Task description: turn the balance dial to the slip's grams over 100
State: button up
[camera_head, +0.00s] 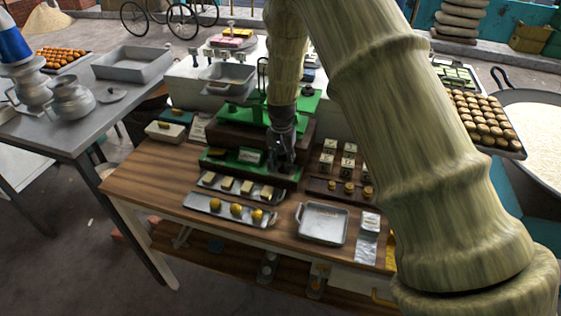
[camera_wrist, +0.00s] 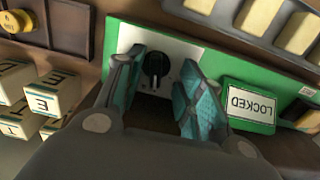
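The balance (camera_head: 296,105) is a green apparatus on a dark base at the back of the wooden table. In the wrist view its black dial (camera_wrist: 155,66) sits on a pale plate in a green panel. My gripper (camera_wrist: 160,84) is open, with one teal finger on each side of the dial; contact cannot be told. A green "LOCKED" sign (camera_wrist: 250,106) is right of the fingers. In the head view my gripper (camera_head: 283,158) is at the front of the balance and hides the dial. White papers (camera_head: 369,222) lie on the table's right; their writing is unreadable.
Lettered cubes (camera_wrist: 44,98) and a brass weight (camera_wrist: 14,22) are on the wrist view's left. Trays of pale blocks (camera_head: 237,176) and yellow balls (camera_head: 222,213) lie before the balance. An empty metal tray (camera_head: 322,224) stands on the table (camera_head: 150,185).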

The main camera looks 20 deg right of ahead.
aim_at(283, 169)
jog(key=shift+s+a+r, duration=0.1)
jog(key=shift+s+r, duration=0.2)
jog(key=shift+s, duration=0.3)
jog(key=shift+s+r, duration=0.55)
jog(key=shift+s, duration=0.25)
jog(key=c, duration=0.7)
jog(key=shift+w+a+f, duration=0.1)
jog(key=shift+w+f, duration=0.35)
jog(key=shift+w, duration=0.15)
grip_shut()
jog(key=shift+s+r, duration=0.1)
